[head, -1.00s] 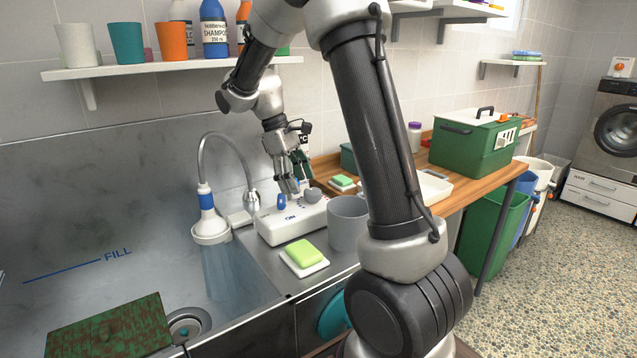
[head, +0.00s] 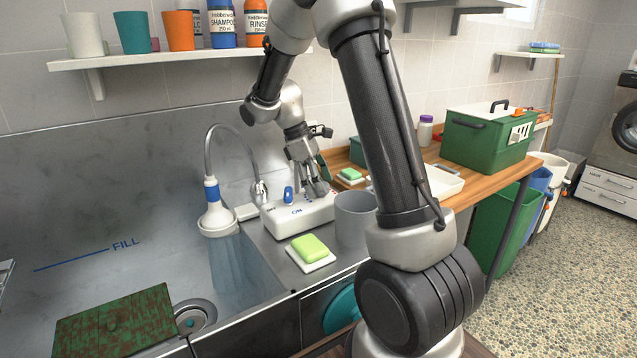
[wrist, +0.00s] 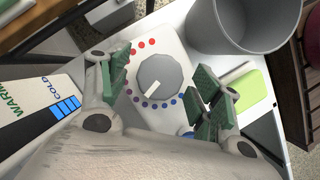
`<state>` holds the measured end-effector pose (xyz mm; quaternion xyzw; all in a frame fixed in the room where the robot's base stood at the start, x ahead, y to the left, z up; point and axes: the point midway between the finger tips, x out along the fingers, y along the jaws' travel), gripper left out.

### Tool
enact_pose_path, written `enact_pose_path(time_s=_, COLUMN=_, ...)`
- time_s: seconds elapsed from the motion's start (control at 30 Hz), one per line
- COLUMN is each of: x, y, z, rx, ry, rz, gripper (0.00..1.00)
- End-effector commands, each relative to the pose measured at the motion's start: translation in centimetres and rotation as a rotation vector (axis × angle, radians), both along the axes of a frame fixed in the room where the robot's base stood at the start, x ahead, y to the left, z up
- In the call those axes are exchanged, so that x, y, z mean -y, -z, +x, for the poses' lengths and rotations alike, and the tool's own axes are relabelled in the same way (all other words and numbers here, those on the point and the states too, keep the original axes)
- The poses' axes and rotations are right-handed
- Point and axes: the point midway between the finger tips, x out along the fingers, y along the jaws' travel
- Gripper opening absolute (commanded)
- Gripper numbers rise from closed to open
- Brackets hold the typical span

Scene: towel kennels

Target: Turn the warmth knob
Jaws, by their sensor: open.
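In the head view my gripper (head: 310,188) is low over the right part of the box and mostly hides the knob. A panel marked WARM and COLD (wrist: 25,112) shows blue bars near COLD.
A blue switch (head: 288,195) stands on the box left of my gripper. A grey cup (head: 355,220) stands close on the right. Green soap (head: 310,246) lies in front. A shower head on a curved hose (head: 217,215) stands at left by the steel basin (head: 110,200).

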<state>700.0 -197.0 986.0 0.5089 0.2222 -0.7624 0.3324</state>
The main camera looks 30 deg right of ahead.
Motion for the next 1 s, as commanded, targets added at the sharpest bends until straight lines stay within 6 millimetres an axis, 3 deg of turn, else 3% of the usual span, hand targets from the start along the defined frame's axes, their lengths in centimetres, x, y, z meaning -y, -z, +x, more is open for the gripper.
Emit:
enact_pose_path(time_s=0.17, x=0.0, y=0.01, z=0.0, rx=0.0, ry=0.0, rz=0.0, gripper=0.64)
enact_pose_path(time_s=0.43, x=-0.02, y=-0.01, z=0.0, rx=0.001, ry=0.001, rz=0.0, gripper=0.2)
enact_pose_path(time_s=0.77, x=0.0, y=-0.01, z=0.07, rx=0.002, ry=0.034, rz=0.001, gripper=0.2)
enact_pose_path(time_s=1.0, x=0.05, y=-0.03, z=0.15, rx=0.002, ry=0.164, rz=0.001, gripper=0.2)
